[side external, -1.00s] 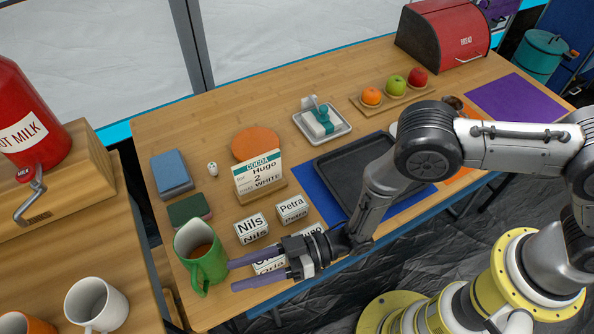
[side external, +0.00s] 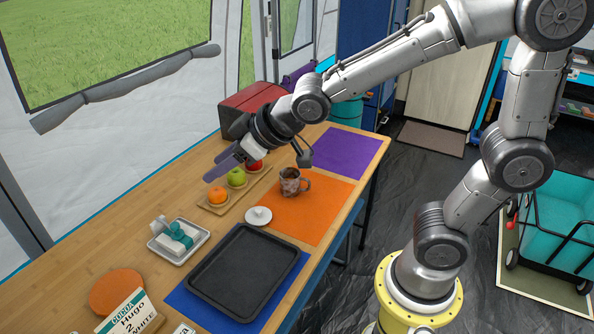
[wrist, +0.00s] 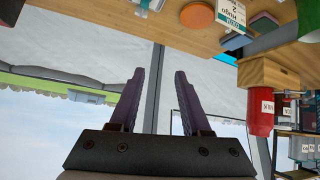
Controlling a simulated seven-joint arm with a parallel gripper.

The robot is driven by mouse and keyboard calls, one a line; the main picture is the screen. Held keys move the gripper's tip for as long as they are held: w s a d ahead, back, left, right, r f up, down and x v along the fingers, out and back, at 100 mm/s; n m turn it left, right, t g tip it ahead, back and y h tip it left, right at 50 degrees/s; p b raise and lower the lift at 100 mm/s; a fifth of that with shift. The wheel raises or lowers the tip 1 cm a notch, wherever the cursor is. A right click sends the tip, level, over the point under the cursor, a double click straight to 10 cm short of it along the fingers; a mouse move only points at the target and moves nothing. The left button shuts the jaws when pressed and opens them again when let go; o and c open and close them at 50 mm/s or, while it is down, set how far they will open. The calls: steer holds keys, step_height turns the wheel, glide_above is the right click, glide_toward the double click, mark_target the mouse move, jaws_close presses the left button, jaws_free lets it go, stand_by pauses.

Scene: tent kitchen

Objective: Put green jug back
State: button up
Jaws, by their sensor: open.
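The green jug is out of the side external view. In the wrist view, which is upside down, a green shape (wrist: 272,40) shows at the upper right, beside the cocoa sign (wrist: 231,12). I cannot tell whether it is the jug or a green block.
The fruit board (side external: 207,207), a patterned mug (side external: 290,182) on an orange mat (side external: 320,215), and a white lid (side external: 258,215) are on the table. A black tray (side external: 243,272) lies on a blue mat. A purple mat (side external: 345,153) is clear. A red bread box (side external: 240,107) stands behind.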

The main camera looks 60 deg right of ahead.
steer(key=s+d+m+g+h, duration=0.1)
steer(key=s+d, duration=0.3)
steer(key=s, duration=0.7)
steer(key=s+d+m+g+h, duration=0.1)
steer(key=s+d, duration=0.4)
steer(key=s, duration=0.6)
steer(key=shift+m+g, duration=0.9)
steer(key=shift+g, duration=0.1)
